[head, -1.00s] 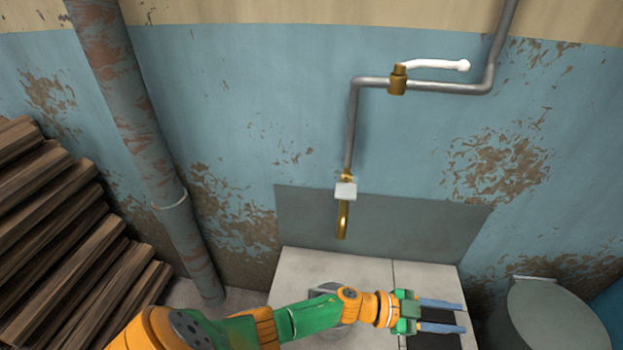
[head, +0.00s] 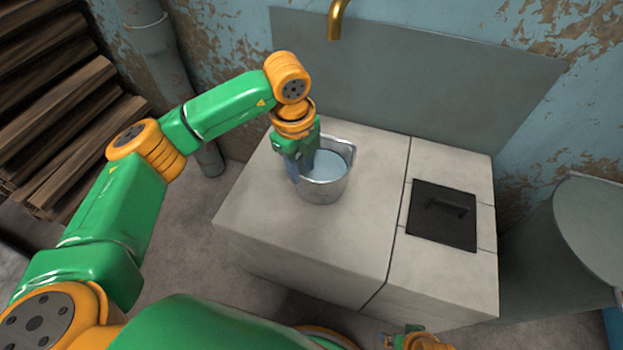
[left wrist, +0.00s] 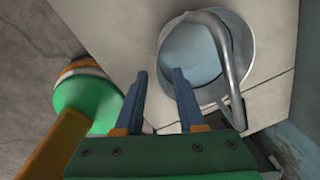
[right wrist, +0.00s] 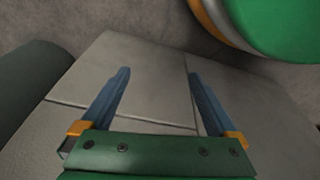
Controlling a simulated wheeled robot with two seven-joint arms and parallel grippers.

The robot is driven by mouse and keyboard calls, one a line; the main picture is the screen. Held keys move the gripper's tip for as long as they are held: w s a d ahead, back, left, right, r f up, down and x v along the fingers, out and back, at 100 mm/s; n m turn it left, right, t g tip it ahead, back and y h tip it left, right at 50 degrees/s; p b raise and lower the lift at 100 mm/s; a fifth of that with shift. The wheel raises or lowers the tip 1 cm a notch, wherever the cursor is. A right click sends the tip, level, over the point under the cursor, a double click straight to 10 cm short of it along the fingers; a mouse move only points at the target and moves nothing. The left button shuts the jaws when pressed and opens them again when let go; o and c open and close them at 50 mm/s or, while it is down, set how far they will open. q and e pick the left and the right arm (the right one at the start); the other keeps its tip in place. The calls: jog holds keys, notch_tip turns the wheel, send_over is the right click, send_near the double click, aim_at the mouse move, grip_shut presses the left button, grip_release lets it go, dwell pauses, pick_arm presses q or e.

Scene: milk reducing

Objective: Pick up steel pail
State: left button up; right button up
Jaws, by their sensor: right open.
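The steel pail (head: 322,190) stands upright on the pale counter, with pale bluish liquid inside. It also shows in the left wrist view (left wrist: 163,84), its curved handle (left wrist: 230,62) lying right of my fingers. My left gripper (head: 299,172) points down at the pail's left side. In the left wrist view my left gripper (left wrist: 159,72) is open: one finger overlaps the pail, the other is outside its rim. Whether they touch the pail is unclear. My right gripper (right wrist: 157,72) is open and empty above the counter; its fingertips are not clear in the head view.
The counter (head: 300,245) has a dark hatch (head: 443,215) on its right part. A brass spout (head: 337,20) hangs behind the pail. A grey barrel (head: 560,240) stands right of the counter, stacked wood (head: 60,130) at the left. The counter's front is clear.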

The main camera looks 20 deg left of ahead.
aim_at(304, 186)
pick_arm(q)
jog(key=f+b, duration=0.1)
jog(key=f, duration=0.3)
jog(key=f+b, duration=0.1)
jog(key=f, duration=0.2)
jog(key=shift+w+b, duration=0.35)
grip_shut()
pick_arm(e)
notch_tip(304, 186, up, 6)
jog(key=w, duration=0.1)
jog(key=shift+w+a, duration=0.2)
dwell(0.4)
